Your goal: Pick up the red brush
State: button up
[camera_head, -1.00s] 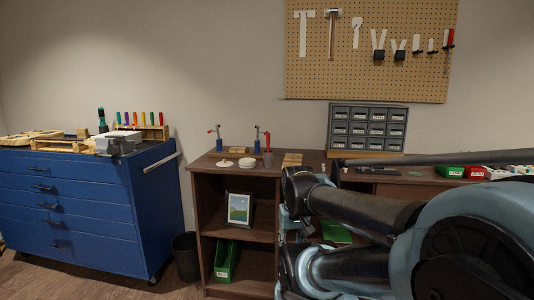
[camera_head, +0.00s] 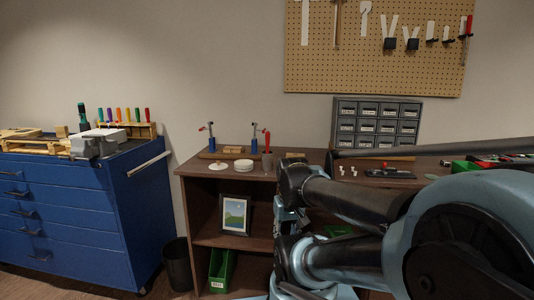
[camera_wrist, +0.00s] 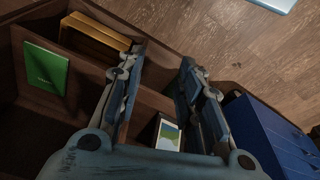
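In the head view my arm's dark links hide most of the gripper. The brush is not seen in the wrist view.
A blue tool cabinet (camera_head: 70,200) and a black bin (camera_head: 177,263) are at left. A framed picture (camera_head: 235,214) and green book (camera_wrist: 45,68) are in the shelves.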

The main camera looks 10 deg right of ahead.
jog(key=shift+o, duration=0.9)
jog(key=w+r+m+g, duration=0.1)
jog(key=w+r+m, duration=0.5)
jog(key=w+r, duration=1.25)
jog(key=w+r+m+g, duration=0.1)
jog(key=w+r+m, duration=0.6)
jog(key=w+r, duration=1.2)
send_near(268, 149)
jog(key=shift+w+a+f, duration=0.2)
jog(key=shift+w+f, duration=0.1)
jog(key=shift+w, duration=0.4)
jog(key=shift+s+d+f, duration=0.1)
jog(key=shift+f, duration=1.3)
jog(key=shift+s+d+f, duration=0.1)
jog(key=shift+f, duration=1.35)
grip_shut()
